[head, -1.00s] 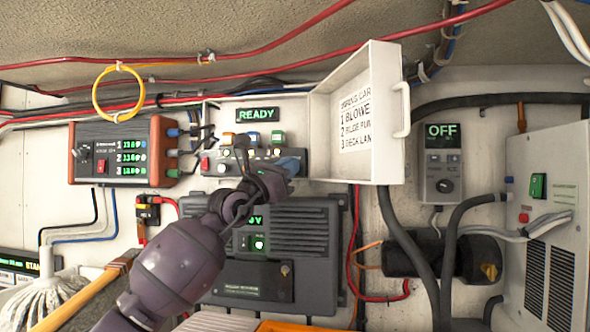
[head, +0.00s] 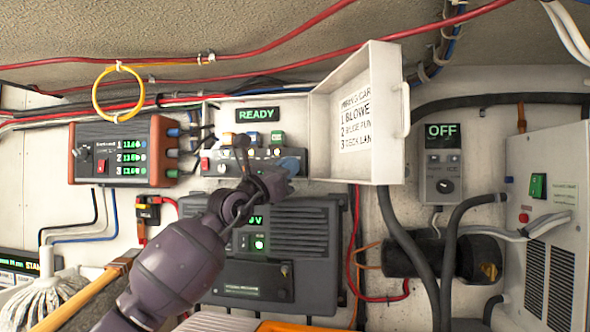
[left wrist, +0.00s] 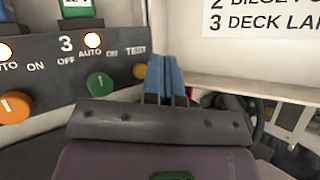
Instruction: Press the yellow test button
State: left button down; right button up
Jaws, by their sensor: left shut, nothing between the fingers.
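The yellow test button (left wrist: 139,71) sits at the right end of a dark switch panel, under the printed word TEST, in the left wrist view. My left gripper (left wrist: 166,72) has blue fingers, shut and empty. Its tips appear just right of the button; I cannot tell whether they touch the panel. In the head view my left gripper (head: 292,163) is at the right end of the switch panel (head: 235,168), inside an open white box, and the button is hidden there. My right gripper is not in view.
The box's open white door (head: 356,160) with printed labels stands just right of my left gripper. A green knob (left wrist: 100,85) and an orange knob (left wrist: 14,107) are left of the button. A READY display (head: 258,114) is above the panel, and a dark ribbed unit (head: 315,245) is below.

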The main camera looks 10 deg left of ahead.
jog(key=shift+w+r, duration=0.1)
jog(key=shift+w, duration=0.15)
pick_arm(q)
jog(key=shift+w, duration=0.1)
jog(key=shift+w, duration=0.35)
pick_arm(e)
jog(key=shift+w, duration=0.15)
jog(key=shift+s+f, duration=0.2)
pick_arm(q)
jog(key=shift+w, duration=0.15)
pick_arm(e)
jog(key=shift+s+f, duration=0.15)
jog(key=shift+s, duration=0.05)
